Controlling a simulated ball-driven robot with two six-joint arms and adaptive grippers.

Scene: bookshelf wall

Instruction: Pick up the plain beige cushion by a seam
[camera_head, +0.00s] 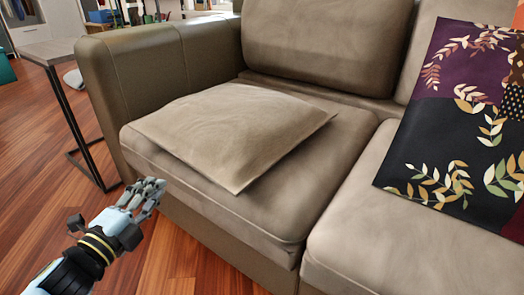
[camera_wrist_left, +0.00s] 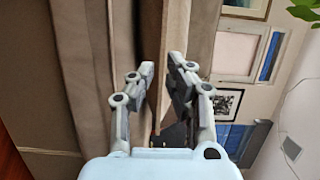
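The plain beige cushion (camera_head: 232,130) lies flat on the left seat of the sofa, its near corner pointing toward the front edge. Its seams run along the edges. My left gripper (camera_head: 155,186) is in front of the sofa, below and left of the cushion, apart from it. In the left wrist view the gripper (camera_wrist_left: 160,66) has a narrow gap between its fingers and nothing clearly held there. Brown-beige upholstery fills much of that view, but I cannot tell the cushion from the sofa in it. My right gripper is not in view.
The brown sofa (camera_head: 400,225) has a broad left armrest (camera_head: 112,80) beside the cushion. A patterned dark cloth (camera_head: 445,125) covers part of it at right. A small side table (camera_head: 52,50) with dark metal legs stands left. Wooden floor (camera_head: 50,180) is open at left.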

